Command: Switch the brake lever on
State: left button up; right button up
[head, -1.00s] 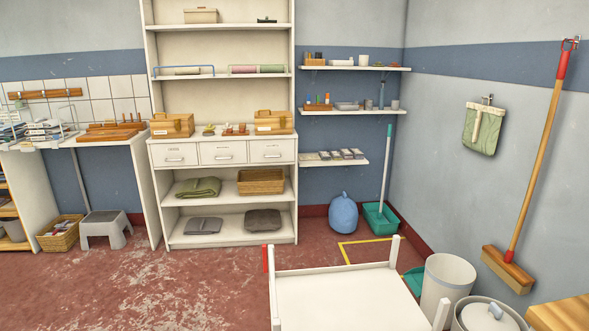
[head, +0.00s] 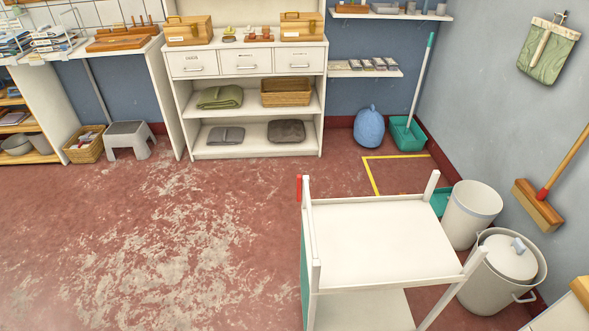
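A white cart (head: 385,238) with corner posts and a lower shelf stands at the lower right of the head view. A small upright red part (head: 299,188) shows at its far left corner; I cannot tell whether this is the brake lever. The cart's left side has a green panel (head: 305,275). Its wheels are out of the picture, and no lever can be made out for certain. Neither of my grippers is in view.
Yellow floor tape (head: 372,178) marks an area behind the cart. A white bin (head: 472,213) and a lidded pail (head: 500,275) stand close on its right. A broom (head: 540,205) hangs on the right wall. The red floor (head: 150,230) to the left is clear.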

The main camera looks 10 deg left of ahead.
aim_at(358, 255)
jog(key=i+j+z, duration=0.2)
jog(key=i+j, duration=0.5)
jog(key=j+z, duration=0.25)
jog(key=i+j+z, duration=0.15)
jog(key=j+z, duration=0.8)
jog(key=j, duration=0.85)
jog(key=j+z, duration=0.1)
jog(key=j, duration=0.6)
jog(key=k+j, duration=0.15)
jog(key=j, duration=0.6)
jog(key=j+z, duration=0.15)
jog(key=j, duration=0.55)
